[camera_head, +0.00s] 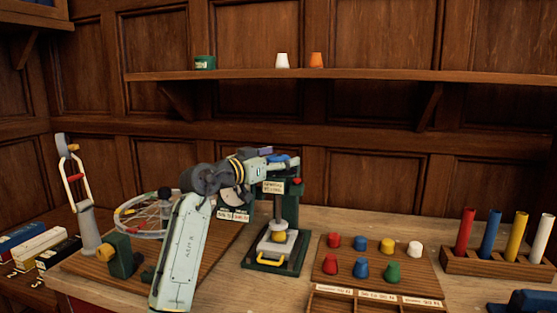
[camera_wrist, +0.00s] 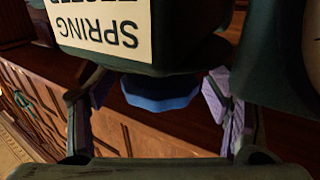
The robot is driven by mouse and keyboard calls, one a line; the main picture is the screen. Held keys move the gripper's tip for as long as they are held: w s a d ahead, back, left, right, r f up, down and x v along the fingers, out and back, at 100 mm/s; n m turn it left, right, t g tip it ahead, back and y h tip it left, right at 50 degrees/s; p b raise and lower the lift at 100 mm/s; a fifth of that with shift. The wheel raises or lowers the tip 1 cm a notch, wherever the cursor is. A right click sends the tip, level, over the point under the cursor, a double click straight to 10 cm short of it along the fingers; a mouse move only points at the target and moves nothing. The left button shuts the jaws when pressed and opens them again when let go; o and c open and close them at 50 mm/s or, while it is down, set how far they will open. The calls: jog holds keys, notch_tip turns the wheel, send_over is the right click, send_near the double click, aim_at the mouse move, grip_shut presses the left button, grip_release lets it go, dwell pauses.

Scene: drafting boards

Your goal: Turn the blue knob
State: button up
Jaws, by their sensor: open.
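The green spring tester (camera_head: 290,211) stands on the bench, with a label on its upper part that reads upside down in the wrist view (camera_wrist: 100,22). The blue knob (camera_wrist: 160,94) is faceted and shows below the tester's head in the wrist view; in the head view it is a small blue patch (camera_head: 287,159) at the tester's top, partly hidden by my gripper. My gripper (camera_wrist: 162,100) is open, with one purple-padded finger on each side of the knob and visible gaps on both sides. In the head view my gripper (camera_head: 280,160) is at the tester's top.
A red knob (camera_head: 297,181) sits on the tester's side. A pegboard (camera_head: 378,280) with several coloured knobs lies to the right, beside a rack (camera_head: 490,266) of coloured tubes. A wheel-like frame (camera_head: 146,215) and a grey stand (camera_head: 88,228) are on the left.

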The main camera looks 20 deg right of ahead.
jog(key=v, duration=1.2)
